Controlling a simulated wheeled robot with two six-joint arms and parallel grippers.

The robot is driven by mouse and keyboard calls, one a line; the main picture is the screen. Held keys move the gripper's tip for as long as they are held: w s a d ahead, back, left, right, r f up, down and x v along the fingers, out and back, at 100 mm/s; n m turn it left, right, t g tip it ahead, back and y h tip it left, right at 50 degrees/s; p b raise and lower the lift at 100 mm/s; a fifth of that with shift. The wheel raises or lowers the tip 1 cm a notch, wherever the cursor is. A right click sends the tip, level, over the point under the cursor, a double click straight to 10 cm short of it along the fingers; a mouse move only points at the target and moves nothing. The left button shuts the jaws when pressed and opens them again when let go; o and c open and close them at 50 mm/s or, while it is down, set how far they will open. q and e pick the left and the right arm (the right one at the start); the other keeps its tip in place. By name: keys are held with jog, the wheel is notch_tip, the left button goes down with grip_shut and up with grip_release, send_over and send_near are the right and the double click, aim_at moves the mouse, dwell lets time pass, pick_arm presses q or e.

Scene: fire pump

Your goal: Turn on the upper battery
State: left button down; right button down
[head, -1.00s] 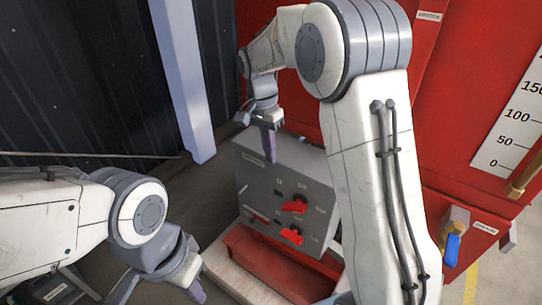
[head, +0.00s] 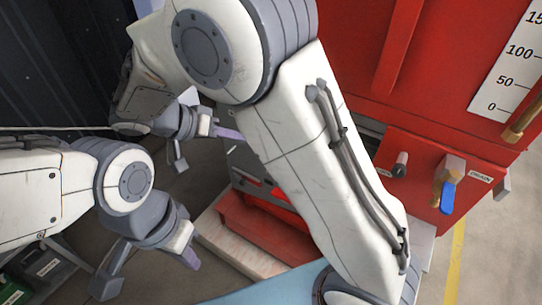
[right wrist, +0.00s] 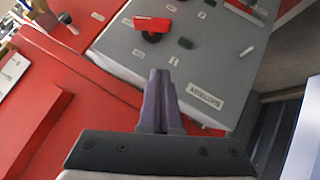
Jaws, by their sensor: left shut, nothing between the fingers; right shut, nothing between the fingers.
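The grey control box (head: 243,158) is mostly hidden behind my right arm in the head view. The right wrist view shows its grey panel (right wrist: 215,60), with a red switch handle (right wrist: 152,25) on a dark knob and a second red piece (right wrist: 245,11) at the top edge. My right gripper (head: 230,134) is shut and empty at the box's upper left. In the right wrist view its fingertips (right wrist: 160,75) point toward the panel, short of the red handle; contact cannot be told. My left gripper (head: 190,250) is shut and empty, left of the box.
A red base (head: 262,235) lies below the box. The red tank wall (head: 360,50) rises behind, with a blue-handled drain valve (head: 448,192) at right. A dark corrugated wall (head: 50,60) is at left. Open floor shows between the arms.

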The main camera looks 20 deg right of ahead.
jog(key=shift+d, duration=0.1)
jog(key=p+x, duration=0.1)
jog(key=x, duration=0.3)
jog(key=s+f+p+x, duration=0.1)
jog(key=p+x, duration=0.1)
jog(key=x, duration=0.2)
jog(key=a+f+p+x, duration=0.1)
jog(key=x, duration=0.3)
jog(key=shift+s+d+f, duration=0.2)
jog(key=shift+s, duration=0.15)
jog(key=shift+f, duration=0.1)
